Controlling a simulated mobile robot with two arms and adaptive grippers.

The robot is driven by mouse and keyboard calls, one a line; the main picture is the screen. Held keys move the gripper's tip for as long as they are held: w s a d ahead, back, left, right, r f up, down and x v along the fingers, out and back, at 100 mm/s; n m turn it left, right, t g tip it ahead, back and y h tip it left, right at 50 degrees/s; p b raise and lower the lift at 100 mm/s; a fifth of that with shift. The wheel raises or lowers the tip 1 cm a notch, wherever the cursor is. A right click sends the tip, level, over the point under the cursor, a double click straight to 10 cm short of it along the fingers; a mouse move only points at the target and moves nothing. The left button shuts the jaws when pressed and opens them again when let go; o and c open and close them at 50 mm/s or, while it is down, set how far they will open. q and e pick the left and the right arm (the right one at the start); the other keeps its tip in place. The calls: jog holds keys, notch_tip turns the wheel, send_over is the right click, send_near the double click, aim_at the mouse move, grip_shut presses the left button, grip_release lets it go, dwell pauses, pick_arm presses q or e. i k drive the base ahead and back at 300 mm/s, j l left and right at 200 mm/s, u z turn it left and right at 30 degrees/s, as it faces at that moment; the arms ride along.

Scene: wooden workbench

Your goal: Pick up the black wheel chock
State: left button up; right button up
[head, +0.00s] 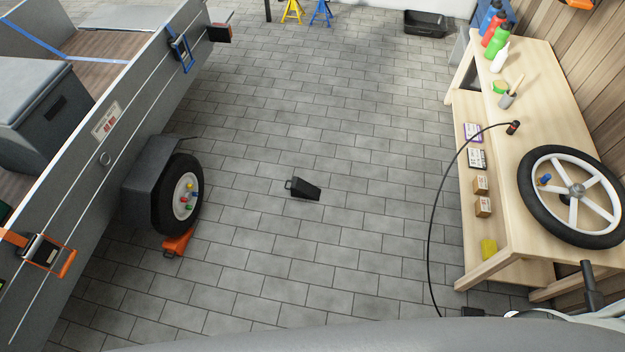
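The black wheel chock (306,190) lies on the grey paved floor near the middle of the head view. It is a dark wedge with a small loop handle at its left end. It stands alone, with nothing touching it. Neither of my grippers can be made out in the head view. An orange wheel chock (178,242) sits on the floor against the trailer tyre (160,200).
A grey trailer (120,90) stands on the left. A wooden workbench (530,110) on the right carries a spoked wheel (525,190), bottles and small boxes. A black cable (430,230) hangs from it. Paving (330,120) around the black chock is clear.

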aim_at(299, 188)
jog(key=i+l+z, duration=0.25)
jog(key=i+z, duration=0.2)
jog(key=i, duration=0.15)
jog(key=i+z, duration=0.4)
jog(key=i, duration=0.15)
jog(key=i+j+z, duration=0.1)
jog(key=i+z, duration=0.35)
jog(key=i, duration=0.15)
jog(key=i+u, duration=0.25)
jog(key=i, duration=0.4)
jog(key=i+u, duration=0.25)
jog(key=i, duration=0.4)
jog(key=i+l+u, duration=0.25)
jog(key=i, duration=0.4)
jog(key=i+u, duration=0.1)
jog(key=u, duration=0.35)
jog(key=i+u, duration=0.1)
jog(key=u, duration=0.75)
jog(key=i+l+u, duration=0.15)
jog(key=u, duration=0.3)
